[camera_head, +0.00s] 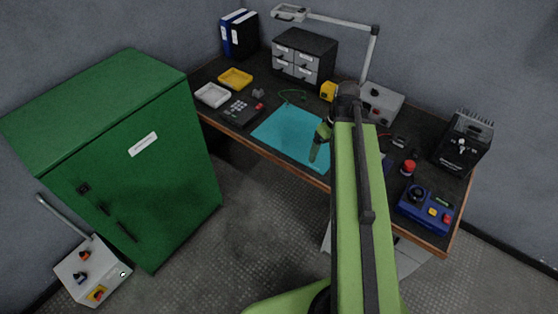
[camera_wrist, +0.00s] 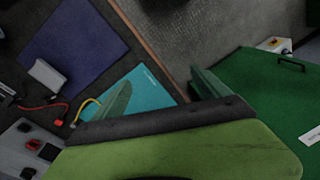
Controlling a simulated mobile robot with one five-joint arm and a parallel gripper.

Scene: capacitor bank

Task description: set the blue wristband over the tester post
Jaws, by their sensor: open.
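I cannot make out a blue wristband in either view. A thin green cord (camera_head: 292,97) lies at the back edge of the teal mat (camera_head: 285,130), but I cannot tell whether it belongs to the band. No tester post can be told for certain; a blue unit with a dark knob (camera_head: 427,210) stands at the bench's front right corner. My gripper (camera_head: 316,148) is over the teal mat's right part, partly hidden by my arm. In the wrist view, my gripper (camera_wrist: 163,91) has its green fingers apart, with no held thing visible between them.
A black finned unit (camera_head: 462,146) and a red button (camera_head: 408,167) stand at the bench's right. Trays (camera_head: 235,78), a keypad unit (camera_head: 241,109) and a drawer cabinet (camera_head: 304,57) are left and behind. A tall green cabinet (camera_head: 130,170) stands at left. Floor between is clear.

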